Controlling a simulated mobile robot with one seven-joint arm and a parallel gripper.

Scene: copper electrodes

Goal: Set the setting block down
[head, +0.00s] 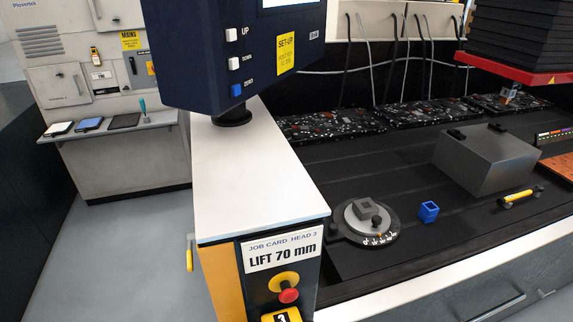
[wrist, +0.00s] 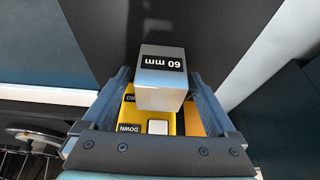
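The setting block (wrist: 162,78) is a silver-grey block with a black "60 mm" label that reads upside down in the wrist view. My gripper (wrist: 162,90) has one finger on each side of it, and they appear closed on its sides. I cannot tell from the frames how high it is held or whether anything supports it. A yellow surface (wrist: 130,115) with "DOWN" lettering and a white button shows behind the block, between the fingers. My gripper does not show in the head view.
The dark bench carries a round dial plate (head: 366,222) with a small grey block, a blue cup (head: 429,211), a large grey block (head: 486,158) and a yellow-banded rod (head: 517,198). A white-topped post (head: 240,175) bears a "LIFT 70 mm" card (head: 282,254) below a blue control box (head: 215,60).

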